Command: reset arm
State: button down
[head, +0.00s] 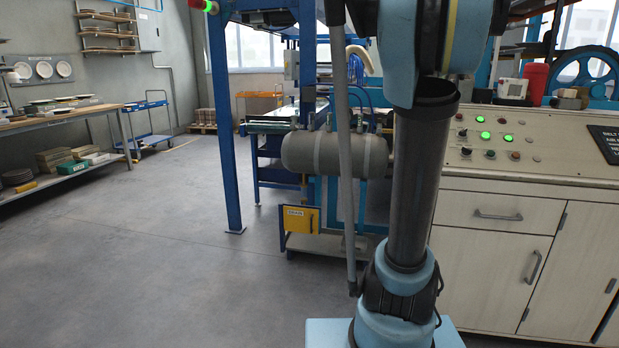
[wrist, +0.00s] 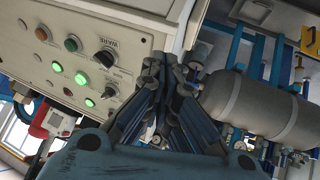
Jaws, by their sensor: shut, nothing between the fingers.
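My gripper (wrist: 165,80) shows in the wrist view, with its two dark fingers brought together at the tips. It is shut and nothing is held in it. In the head view my arm rises in front of the scene and my gripper is out of sight. In the wrist view the control panel (wrist: 90,30) with its knobs and lit green buttons lies to the left of the fingers. A grey tank (wrist: 255,110) lies to their right. I cannot tell whether the fingers touch anything.
In the head view a cream cabinet (head: 490,245) with the control panel (head: 545,150) stands at right. The grey tank (head: 310,153) and a blue frame post (head: 222,120) stand behind my arm. A workbench (head: 60,118) with plates is at far left. The floor (head: 130,270) at left is clear.

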jog(key=s+a+f+n+g+y, duration=0.2)
jog(key=s+a+f, duration=0.9)
jog(key=s, duration=0.4)
jog(key=s+a+f+n+g+y, duration=0.2)
jog(key=s+a+f+g+y, duration=0.1)
jog(key=s+a+f, duration=0.8)
jog(key=s+a, duration=0.3)
jog(key=shift+s+f+y, duration=0.2)
jog(key=shift+s+y, duration=0.1)
jog(key=shift+s, duration=0.1)
